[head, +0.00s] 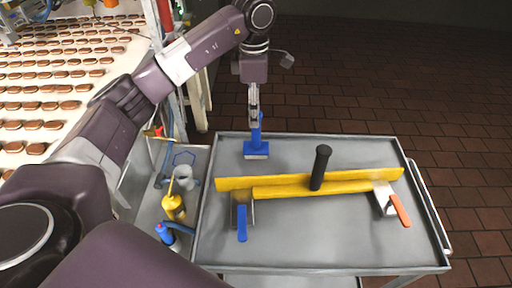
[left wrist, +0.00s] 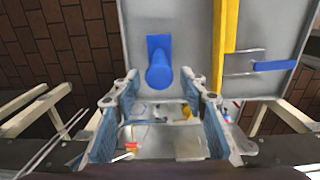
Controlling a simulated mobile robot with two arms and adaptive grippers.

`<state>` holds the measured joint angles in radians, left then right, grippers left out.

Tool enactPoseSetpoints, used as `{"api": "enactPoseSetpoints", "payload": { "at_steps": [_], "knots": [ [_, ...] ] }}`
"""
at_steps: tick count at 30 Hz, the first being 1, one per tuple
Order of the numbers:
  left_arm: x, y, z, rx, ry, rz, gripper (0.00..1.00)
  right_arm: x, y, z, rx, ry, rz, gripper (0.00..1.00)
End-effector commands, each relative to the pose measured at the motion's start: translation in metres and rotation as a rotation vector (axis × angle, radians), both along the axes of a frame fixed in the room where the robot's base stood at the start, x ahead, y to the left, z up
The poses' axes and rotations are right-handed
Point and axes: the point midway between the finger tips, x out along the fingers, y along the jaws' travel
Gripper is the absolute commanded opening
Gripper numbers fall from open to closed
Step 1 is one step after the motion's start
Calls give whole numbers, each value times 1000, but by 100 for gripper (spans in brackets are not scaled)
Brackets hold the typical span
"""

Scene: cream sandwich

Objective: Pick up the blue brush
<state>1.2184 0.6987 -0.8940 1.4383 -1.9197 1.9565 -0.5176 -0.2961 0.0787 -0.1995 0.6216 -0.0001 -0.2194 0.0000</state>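The blue brush (head: 256,150) stands at the back left of the grey cart top, bristles down and handle pointing up. My left gripper (head: 254,112) points down right at the handle and overlaps its upper part in the head view. In the left wrist view the fingers (left wrist: 159,84) are spread apart, with the end of the brush handle (left wrist: 160,72) appearing at the gap between their tips. No finger visibly presses on the handle. My right gripper is in neither view.
The cart (head: 310,240) also holds a long yellow squeegee (head: 225,184) with a black handle (head: 320,167), a blue-handled scraper (head: 242,224) and an orange-handled scraper (head: 400,211). Bottles (head: 173,209) stand left of it. A conveyor with rows of sandwiches (head: 50,105) lies further left.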

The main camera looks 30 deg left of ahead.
Motion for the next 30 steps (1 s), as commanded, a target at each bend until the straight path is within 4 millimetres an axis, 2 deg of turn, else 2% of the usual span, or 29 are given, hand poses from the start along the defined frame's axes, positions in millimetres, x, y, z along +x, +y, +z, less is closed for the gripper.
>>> {"api": "enactPoseSetpoints", "payload": {
  "at_steps": [11,15,23,24,30],
  "knots": [
    [1,-5,-45,-1,5,-1,40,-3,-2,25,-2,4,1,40],
    [2,-4,-63,0,1,1,40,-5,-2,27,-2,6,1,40],
    [2,-4,-69,0,-1,0,40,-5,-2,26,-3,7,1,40],
    [2,-4,-69,0,-1,0,38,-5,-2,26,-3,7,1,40],
    [2,-4,-69,0,-1,0,16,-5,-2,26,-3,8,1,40]
  ]
}}
